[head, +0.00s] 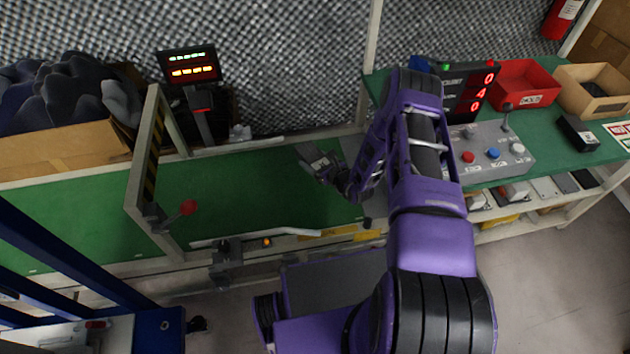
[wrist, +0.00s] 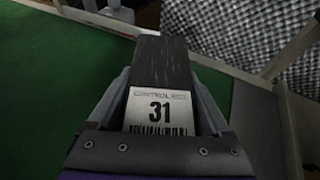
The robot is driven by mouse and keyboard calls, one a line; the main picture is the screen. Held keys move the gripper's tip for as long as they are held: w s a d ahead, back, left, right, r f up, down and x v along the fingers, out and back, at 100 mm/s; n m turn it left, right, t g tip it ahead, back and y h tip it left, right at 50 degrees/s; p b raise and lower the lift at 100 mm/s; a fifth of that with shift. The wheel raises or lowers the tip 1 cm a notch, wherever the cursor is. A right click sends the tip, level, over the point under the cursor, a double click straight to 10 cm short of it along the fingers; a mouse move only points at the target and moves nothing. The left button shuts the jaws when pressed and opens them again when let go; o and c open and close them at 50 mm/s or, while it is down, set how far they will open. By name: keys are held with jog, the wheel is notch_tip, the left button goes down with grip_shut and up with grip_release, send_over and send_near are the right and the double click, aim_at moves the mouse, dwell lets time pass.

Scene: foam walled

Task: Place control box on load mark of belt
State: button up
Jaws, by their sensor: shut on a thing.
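My gripper (head: 328,172) is shut on a dark control box (wrist: 164,60). The box has a white label reading "CONTROL BOX" and 31, clear in the wrist view, where the gripper's fingers (wrist: 163,92) flank it. In the head view my gripper and the box are over the right part of the green belt (head: 250,185). I cannot tell the gap between box and belt. I cannot make out a load mark on the belt; my arm hides part of its right end.
A striped gate frame (head: 143,180) spans the belt at left. A lit display (head: 188,66) stands behind it. At right, a green table holds a button panel (head: 490,150), red bin (head: 525,85), cardboard tray (head: 592,92) and another dark labelled box (head: 577,133).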

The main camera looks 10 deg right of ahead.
notch_tip(320, 180, down, 8)
jog(key=shift+r+b, duration=0.1)
jog(key=shift+b, duration=0.7)
jog(key=o, duration=1.6)
jog(key=shift+f, duration=0.25)
jog(key=shift+c, duration=0.2)
jog(key=shift+r, duration=0.2)
jog(key=p+v, duration=0.2)
jog(key=v, duration=1)
